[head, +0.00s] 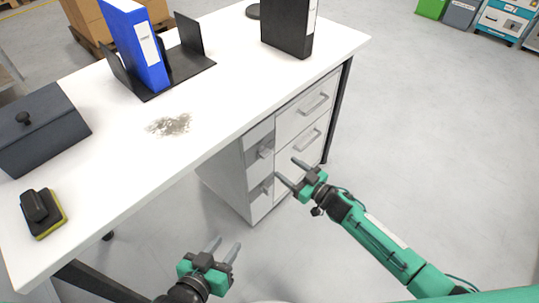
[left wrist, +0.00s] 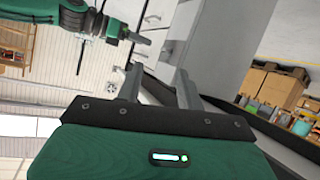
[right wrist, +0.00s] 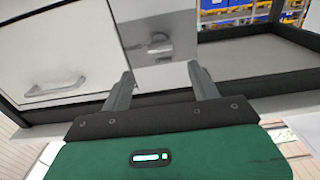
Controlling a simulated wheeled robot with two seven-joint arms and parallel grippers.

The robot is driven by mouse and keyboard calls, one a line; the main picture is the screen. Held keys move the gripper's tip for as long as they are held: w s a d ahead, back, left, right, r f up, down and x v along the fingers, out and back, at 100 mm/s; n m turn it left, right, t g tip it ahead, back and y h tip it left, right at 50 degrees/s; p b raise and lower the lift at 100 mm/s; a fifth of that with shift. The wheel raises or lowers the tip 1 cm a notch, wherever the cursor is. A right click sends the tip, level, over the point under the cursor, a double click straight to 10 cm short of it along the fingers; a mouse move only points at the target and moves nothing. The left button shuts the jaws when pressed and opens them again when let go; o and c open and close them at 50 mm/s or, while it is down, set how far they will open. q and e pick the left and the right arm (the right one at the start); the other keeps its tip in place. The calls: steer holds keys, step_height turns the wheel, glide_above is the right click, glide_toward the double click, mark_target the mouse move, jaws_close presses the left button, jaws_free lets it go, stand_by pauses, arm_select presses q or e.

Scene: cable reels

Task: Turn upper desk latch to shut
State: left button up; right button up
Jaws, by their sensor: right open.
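The desk's drawer unit has a narrow grey front with two latches. The upper latch (head: 265,152) is a small metal knob on a plate; the lower latch (head: 267,188) is below it. My right gripper (head: 286,168) is open and empty, in front of the latches and apart from them. In the right wrist view, which is upside down, a latch (right wrist: 160,46), seemingly the upper one, lies beyond and between the open fingers. Whether it is turned open or shut I cannot tell. My left gripper (head: 226,243) is open and empty, low in front of the desk.
Drawers with bar handles (head: 315,104) sit right of the latches. Floor to the right is clear.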

mark_target(269, 155)
steer(key=b+x, duration=0.1)
steer(key=x, duration=0.5)
steer(key=shift+f, duration=0.1)
steer(key=x, duration=0.2)
steer(key=shift+w+a, duration=0.15)
steer(key=shift+w, duration=0.05)
arm_select(q)
steer(key=r+t, duration=0.1)
steer(key=w+r+t, duration=0.1)
steer(key=w+d+r+t+h, duration=0.1)
steer(key=shift+r, duration=0.35)
arm_select(e)
steer(key=shift+w+a, duration=0.15)
steer(key=shift+a, duration=0.1)
steer(key=c, duration=1)
steer(key=shift+o, duration=0.2)
